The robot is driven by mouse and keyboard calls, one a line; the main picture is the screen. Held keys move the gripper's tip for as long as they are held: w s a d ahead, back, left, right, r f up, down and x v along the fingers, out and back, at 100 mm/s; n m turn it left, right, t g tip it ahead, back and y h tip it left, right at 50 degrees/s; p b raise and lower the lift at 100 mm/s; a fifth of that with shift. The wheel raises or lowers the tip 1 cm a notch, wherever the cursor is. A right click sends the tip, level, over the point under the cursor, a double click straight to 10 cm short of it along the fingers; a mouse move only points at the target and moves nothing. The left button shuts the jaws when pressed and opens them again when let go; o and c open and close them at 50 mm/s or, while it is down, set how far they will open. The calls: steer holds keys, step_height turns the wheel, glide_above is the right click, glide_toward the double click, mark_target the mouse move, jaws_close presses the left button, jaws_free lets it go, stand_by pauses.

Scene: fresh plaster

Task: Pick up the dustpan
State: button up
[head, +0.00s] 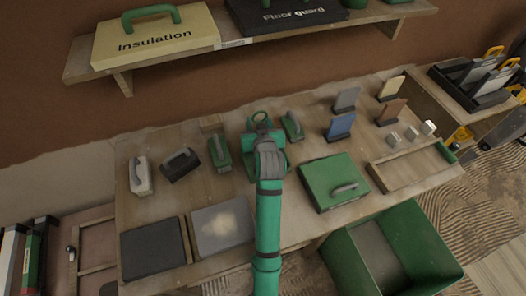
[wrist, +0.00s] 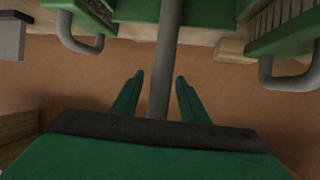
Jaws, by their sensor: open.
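The dustpan (wrist: 205,10) is green with a straight grey handle. In the wrist view its pan is at the top edge, cut off by the frame, and the handle runs down between my fingers. In the head view the dustpan (head: 249,164) lies at the back middle of the workbench, mostly hidden by my arm. My gripper (wrist: 158,88) is open, with one green finger on each side of the handle and a gap to both. In the head view my gripper (head: 262,128) is over the dustpan, its fingers hard to make out.
A green brush-like tool (head: 219,152) stands close left of my gripper and another (head: 292,127) close right. On the workbench (head: 300,226) are also a green case (head: 325,175), dark and grey boards and several upright blocks. A shelf (head: 290,45) overhangs the back; a green bin (head: 400,225) stands in front.

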steer(key=c, duration=1)
steer(key=shift+d, duration=0.1)
jaws_close()
steer(key=shift+w+r, duration=0.1)
steer(key=shift+r, duration=0.05)
